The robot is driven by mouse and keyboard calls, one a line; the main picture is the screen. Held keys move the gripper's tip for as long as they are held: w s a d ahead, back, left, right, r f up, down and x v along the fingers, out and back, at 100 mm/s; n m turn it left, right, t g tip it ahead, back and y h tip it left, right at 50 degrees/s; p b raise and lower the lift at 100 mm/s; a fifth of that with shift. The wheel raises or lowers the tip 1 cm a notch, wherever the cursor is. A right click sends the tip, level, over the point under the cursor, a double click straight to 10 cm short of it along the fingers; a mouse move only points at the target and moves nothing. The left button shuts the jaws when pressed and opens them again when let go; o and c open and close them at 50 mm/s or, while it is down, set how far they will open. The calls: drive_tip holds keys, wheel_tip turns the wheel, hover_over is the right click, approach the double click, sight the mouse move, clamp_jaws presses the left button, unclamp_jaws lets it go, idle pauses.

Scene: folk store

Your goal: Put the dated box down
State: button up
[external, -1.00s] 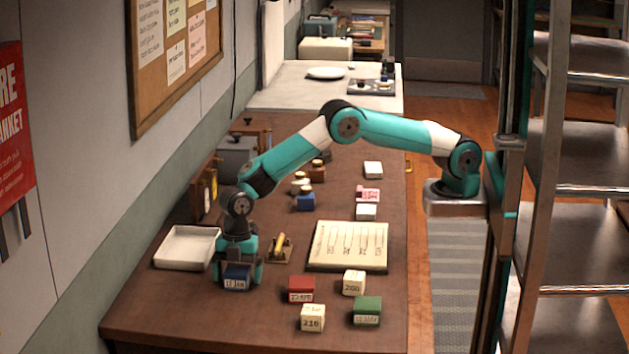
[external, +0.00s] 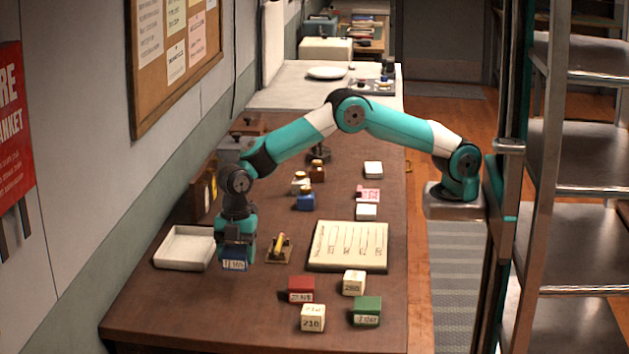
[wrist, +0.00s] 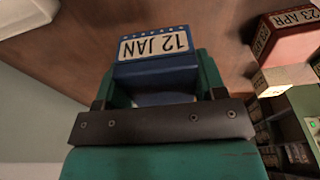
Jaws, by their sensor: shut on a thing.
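The dated box is a small blue box (external: 235,264) with a white label; in the wrist view the blue box (wrist: 155,62) reads "12 JAN", upside down. My gripper (external: 237,250) is shut on it and points down. The box hangs above the brown table (external: 180,310), near the table's left side. Its underside and the gap to the table are hard to judge. A white tray (external: 184,248) lies just left of my gripper.
A red box (external: 301,288), a green box (external: 367,311) and cream blocks (external: 313,318) stand front right. A small stand with a yellow part (external: 279,246) and a chart board (external: 348,246) lie right of my gripper. The front-left table is clear.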

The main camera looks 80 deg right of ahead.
wheel_tip(320, 180, up, 14)
drive_tip(key=r, duration=0.1)
drive_tip(key=m+t+h, duration=0.2)
drive_tip(key=m, duration=1.6)
hover_over(261, 222)
drive_tip(key=f, duration=1.5)
drive_tip(key=shift+s+d, duration=0.1)
drive_tip(key=shift+s, duration=0.25)
drive_tip(key=shift+f+p, duration=0.5)
drive_tip(key=shift+f, duration=2.1)
drive_tip(key=shift+f, duration=0.1)
drive_tip(key=o, duration=0.9)
drive_tip(key=shift+c, duration=0.2)
drive_tip(key=shift+o, duration=0.5)
